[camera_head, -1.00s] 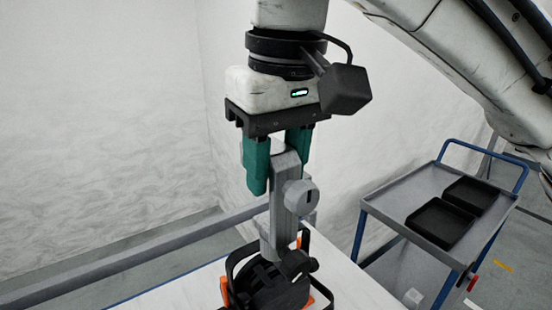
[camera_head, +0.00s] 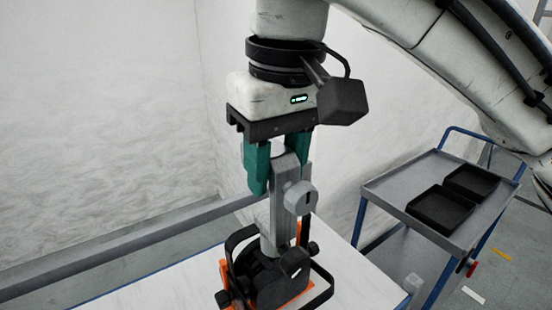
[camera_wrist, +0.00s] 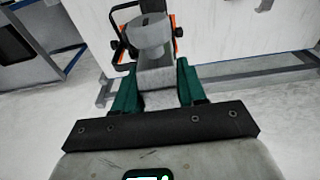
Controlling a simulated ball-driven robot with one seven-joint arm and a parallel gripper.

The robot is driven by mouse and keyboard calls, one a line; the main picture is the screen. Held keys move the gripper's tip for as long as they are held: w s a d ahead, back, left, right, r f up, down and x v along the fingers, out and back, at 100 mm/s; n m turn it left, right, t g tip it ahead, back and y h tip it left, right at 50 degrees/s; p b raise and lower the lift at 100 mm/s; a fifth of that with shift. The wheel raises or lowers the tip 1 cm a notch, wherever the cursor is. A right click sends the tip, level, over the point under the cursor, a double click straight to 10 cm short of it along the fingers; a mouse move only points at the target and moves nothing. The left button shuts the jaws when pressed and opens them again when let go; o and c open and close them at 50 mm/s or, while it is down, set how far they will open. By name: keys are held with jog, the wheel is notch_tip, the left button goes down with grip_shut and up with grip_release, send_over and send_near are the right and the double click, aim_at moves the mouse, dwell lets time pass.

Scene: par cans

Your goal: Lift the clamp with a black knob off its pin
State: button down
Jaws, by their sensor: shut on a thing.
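The grey clamp (camera_head: 283,190) stands upright above the lamp. It has a round grey disc on its side. A black piece with a pale face (camera_head: 293,262), perhaps its knob, is at its lower end. My gripper (camera_head: 278,170) points down, with its green fingers shut on the clamp's upper part. In the wrist view the clamp (camera_wrist: 155,72) shows between the fingertips (camera_wrist: 155,85). The clamp's lower end overlaps the black lamp (camera_head: 262,290). The pin is not clearly visible, and I cannot tell whether the clamp is still on it.
The lamp has orange parts and black hoops on a white table (camera_head: 180,288). A blue-framed trolley (camera_head: 395,187) with two black trays (camera_head: 440,210) stands at the right. A grey rail (camera_head: 130,245) runs along the wall at the left.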

jog(key=shift+f+b, duration=0.9)
jog(key=shift+f, duration=0.95)
